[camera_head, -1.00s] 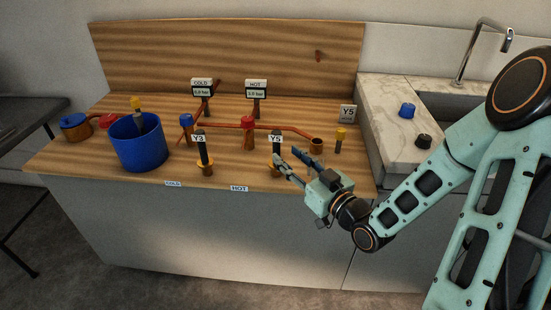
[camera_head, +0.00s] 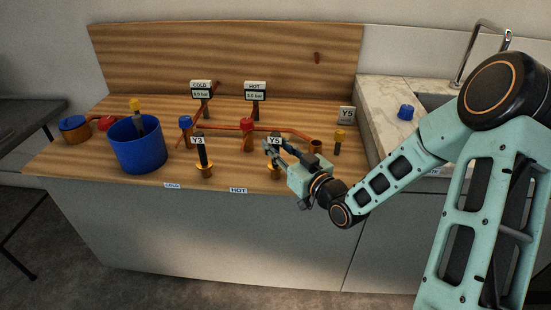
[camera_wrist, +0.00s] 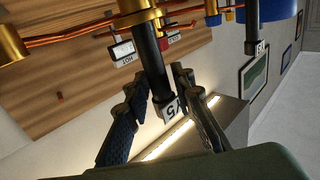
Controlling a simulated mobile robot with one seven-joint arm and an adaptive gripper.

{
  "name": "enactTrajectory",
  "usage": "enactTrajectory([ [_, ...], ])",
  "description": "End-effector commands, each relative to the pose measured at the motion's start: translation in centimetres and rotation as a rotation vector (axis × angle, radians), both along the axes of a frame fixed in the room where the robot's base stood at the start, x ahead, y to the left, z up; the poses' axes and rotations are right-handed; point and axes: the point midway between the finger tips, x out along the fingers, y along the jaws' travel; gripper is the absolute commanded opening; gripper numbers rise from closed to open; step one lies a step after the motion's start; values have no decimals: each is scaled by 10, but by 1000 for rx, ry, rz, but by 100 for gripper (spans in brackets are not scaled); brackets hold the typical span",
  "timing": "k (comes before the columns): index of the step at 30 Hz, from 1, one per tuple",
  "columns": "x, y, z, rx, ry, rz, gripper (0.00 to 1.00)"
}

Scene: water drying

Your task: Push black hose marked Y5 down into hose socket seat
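The black hose marked Y5 (camera_wrist: 151,55) stands upright above its hose socket seat (camera_head: 275,172), a brown stub with a gold collar near the counter's front. Its Y5 tag (camera_head: 275,140) shows in the head view, and the gripper partly hides the hose there. The gold collar (camera_wrist: 137,18) is at the top of the wrist view. My gripper (camera_head: 273,151) is at the hose, with its fingers (camera_wrist: 160,82) on either side of the hose near the tagged end. Gaps seem to show beside the hose, so the gripper looks open around it. How deep the hose sits is unclear.
The similar Y3 hose (camera_head: 203,155) stands to the left, with a blue bucket (camera_head: 140,148) beyond. Red pipes with a blue valve (camera_head: 186,122), a red valve (camera_head: 248,123) and two gauges lie behind.

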Motion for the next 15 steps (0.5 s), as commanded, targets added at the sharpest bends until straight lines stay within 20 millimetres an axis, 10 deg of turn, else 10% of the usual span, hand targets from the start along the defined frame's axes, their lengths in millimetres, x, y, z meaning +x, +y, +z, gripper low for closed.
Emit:
enactTrajectory([
  [15,0,0,1,0,-1,0,0],
])
